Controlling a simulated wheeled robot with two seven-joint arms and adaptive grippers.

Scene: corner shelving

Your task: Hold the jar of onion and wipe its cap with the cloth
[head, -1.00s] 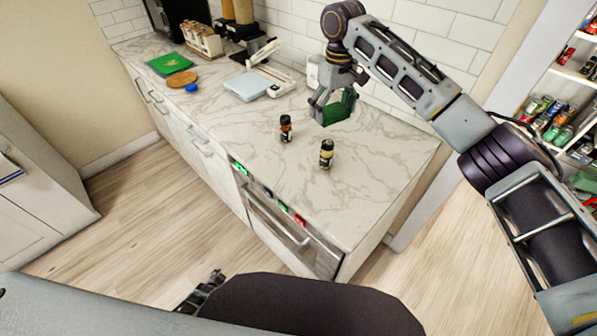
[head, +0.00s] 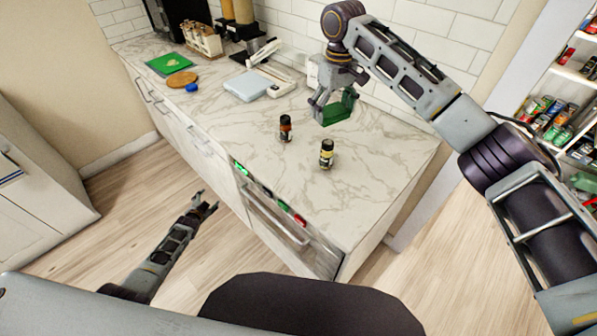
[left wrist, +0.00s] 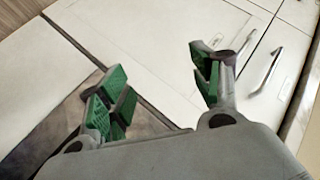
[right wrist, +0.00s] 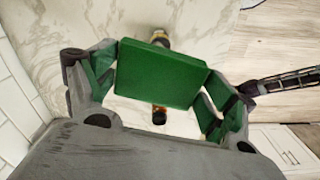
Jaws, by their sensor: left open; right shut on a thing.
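Two small jars stand upright on the marble counter (head: 230,125). One has a dark cap and reddish contents (head: 285,127); the nearer one has a dark cap and a pale yellow label (head: 326,155). Labels are too small to read, so I cannot tell which is onion. My right gripper (head: 335,98) is shut on a green block-like cloth (head: 340,110), held above the counter behind the jars. In the right wrist view the cloth (right wrist: 160,75) partly hides both jars. My left gripper (head: 207,204) is open and empty, in front of the cabinets, away from the jars; its fingers show in the left wrist view (left wrist: 158,88).
The counter's front edge and cabinet doors (left wrist: 150,50) lie between my left gripper and the jars. A white scale-like device (head: 247,87), a green board (head: 168,65) and a round wooden board (head: 182,79) lie further left. Counter around the jars is clear. Stocked shelves (head: 560,110) stand right.

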